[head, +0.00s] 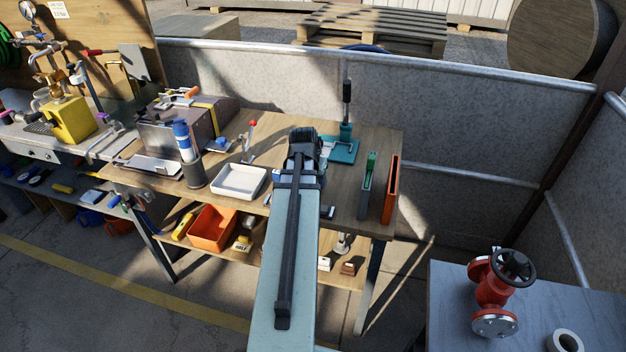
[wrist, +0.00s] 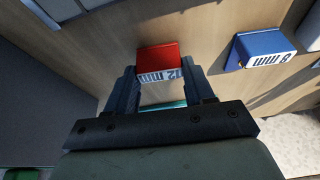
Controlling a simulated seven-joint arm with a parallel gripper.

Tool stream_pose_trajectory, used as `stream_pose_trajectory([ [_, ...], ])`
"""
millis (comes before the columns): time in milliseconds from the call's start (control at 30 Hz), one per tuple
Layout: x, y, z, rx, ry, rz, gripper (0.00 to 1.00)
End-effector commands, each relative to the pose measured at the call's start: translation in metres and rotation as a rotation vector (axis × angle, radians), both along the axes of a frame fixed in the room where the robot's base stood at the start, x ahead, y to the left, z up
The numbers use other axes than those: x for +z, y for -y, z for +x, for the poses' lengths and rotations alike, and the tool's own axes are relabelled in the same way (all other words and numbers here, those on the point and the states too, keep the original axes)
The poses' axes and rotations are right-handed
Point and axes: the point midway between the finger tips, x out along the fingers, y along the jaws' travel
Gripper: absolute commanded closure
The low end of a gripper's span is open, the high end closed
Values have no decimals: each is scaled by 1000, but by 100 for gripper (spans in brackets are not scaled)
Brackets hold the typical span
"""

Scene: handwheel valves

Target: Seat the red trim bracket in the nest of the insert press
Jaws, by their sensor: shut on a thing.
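The red trim bracket (wrist: 158,57), a block-like red piece with a white face marked "12 mm", is between the fingertips of my gripper (wrist: 159,75) in the wrist view. The fingers are shut on its two sides. In the head view my arm hides the bracket and the fingertips. A teal device with an upright black-handled lever (head: 344,146), which looks like the insert press, stands at the back right of the wooden bench, just right of my wrist. I cannot make out its nest. A teal strip shows between my fingers in the wrist view.
A blue block marked "8 mm" (wrist: 264,50) lies right of the bracket in the wrist view. On the bench are a white tray (head: 239,181), a red-knobbed lever (head: 250,140), a dark cup (head: 193,174), and upright green (head: 368,180) and orange (head: 391,188) pieces at the right.

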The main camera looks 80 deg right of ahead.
Motion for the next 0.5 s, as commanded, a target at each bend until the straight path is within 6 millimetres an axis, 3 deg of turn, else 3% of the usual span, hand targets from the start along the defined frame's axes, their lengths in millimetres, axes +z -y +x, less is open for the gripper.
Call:
stream_pose_trajectory([
  [500,32,1,0,0,1,-2,72],
])
